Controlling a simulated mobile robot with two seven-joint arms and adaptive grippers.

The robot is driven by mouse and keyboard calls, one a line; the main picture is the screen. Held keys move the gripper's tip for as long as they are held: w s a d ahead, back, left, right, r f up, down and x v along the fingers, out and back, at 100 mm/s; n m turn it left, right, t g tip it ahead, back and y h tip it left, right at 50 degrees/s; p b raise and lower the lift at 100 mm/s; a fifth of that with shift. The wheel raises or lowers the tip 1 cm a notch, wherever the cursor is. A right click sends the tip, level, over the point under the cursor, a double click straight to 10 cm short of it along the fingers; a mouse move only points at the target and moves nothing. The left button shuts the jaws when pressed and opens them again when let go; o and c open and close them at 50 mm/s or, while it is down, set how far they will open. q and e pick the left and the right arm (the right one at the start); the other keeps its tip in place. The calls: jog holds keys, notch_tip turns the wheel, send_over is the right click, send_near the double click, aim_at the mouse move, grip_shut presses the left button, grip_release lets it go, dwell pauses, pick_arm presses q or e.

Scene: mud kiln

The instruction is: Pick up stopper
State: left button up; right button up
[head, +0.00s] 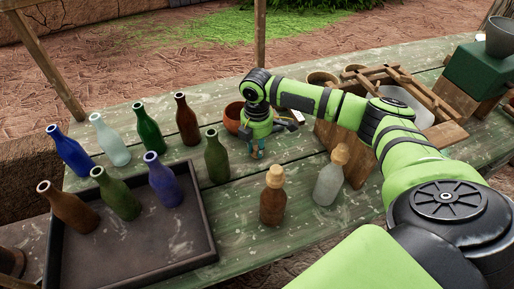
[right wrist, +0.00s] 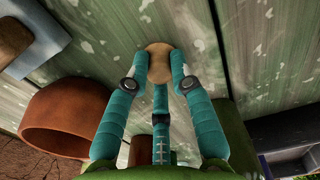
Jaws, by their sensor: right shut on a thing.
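A round tan cork stopper (right wrist: 157,48) sits between the fingertips of my right gripper (right wrist: 159,68), low over the table planks in the right wrist view. The gripper is shut on it. In the head view my right gripper (head: 258,152) points down at the table, right of an open olive bottle (head: 216,157); the held stopper is too small or hidden to make out there. Two other stoppers are seated in bottles: one in a brown bottle (head: 273,204), one in a clear bottle (head: 329,182). My left gripper is out of view.
A terracotta bowl (head: 234,117) stands just behind the gripper; it also shows in the right wrist view (right wrist: 62,118). Several open bottles stand at left, some in a dark tray (head: 190,258). A wooden rack and pots crowd the right. Bare planks lie front right.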

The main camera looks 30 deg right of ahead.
jog(key=shift+r, duration=0.5)
jog(key=r, duration=0.3)
jog(key=shift+s+d+r+b, duration=0.25)
jog(key=shift+s+b, duration=0.1)
jog(key=shift+b, duration=0.05)
jog(key=s+d+r+b, duration=0.1)
jog(key=s+d+r, duration=0.3)
jog(key=s, duration=0.6)
notch_tip(320, 180, up, 2)
jog(key=shift+r, duration=0.25)
jog(key=shift+w, duration=0.1)
